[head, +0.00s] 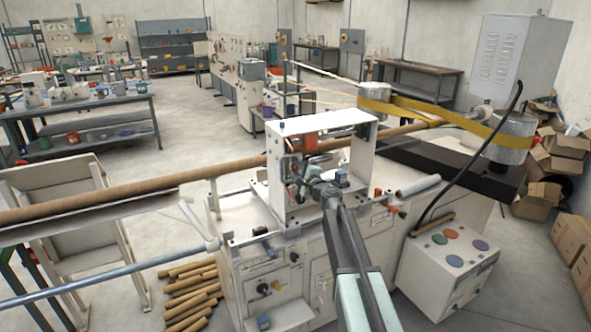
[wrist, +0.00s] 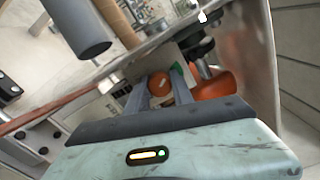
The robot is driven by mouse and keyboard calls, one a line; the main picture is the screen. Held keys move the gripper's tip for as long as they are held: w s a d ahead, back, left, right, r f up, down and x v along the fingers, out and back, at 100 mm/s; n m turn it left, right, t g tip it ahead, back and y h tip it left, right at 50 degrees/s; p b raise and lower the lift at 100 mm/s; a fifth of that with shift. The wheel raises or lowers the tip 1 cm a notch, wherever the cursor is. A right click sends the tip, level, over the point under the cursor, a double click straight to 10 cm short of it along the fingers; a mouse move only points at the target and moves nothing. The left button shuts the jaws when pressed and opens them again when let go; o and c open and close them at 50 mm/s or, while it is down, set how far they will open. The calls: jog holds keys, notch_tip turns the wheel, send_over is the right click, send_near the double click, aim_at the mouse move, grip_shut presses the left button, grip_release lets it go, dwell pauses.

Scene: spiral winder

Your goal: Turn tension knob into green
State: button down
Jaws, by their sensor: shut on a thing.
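The tension knob (wrist: 158,84) is a round orange knob in the wrist view, with a small pale mark on its face. My gripper (wrist: 161,88) has one finger on each side of it and is shut on it. A small green patch (wrist: 177,71) shows by the right finger, just beside the knob. Whether the knob's mark points at the green is too small to tell. In the head view my gripper (head: 316,176) is at the front of the winder's white frame (head: 331,127); the knob is not clearly visible there.
A larger orange part (wrist: 215,84) sits close to the right of my fingers. A grey cylinder (wrist: 75,25) juts in at the upper left of the wrist view. In the head view, a long cardboard tube (head: 130,188) crosses the machine, and a button box (head: 450,262) stands to the right.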

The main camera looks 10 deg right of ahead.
jog(key=shift+s+a+f+m, duration=0.1)
jog(key=shift+m, duration=1.8)
jog(key=c, duration=1.1)
grip_release()
jog(key=v, duration=0.7)
jog(key=shift+s, duration=0.3)
jog(key=shift+d, duration=0.2)
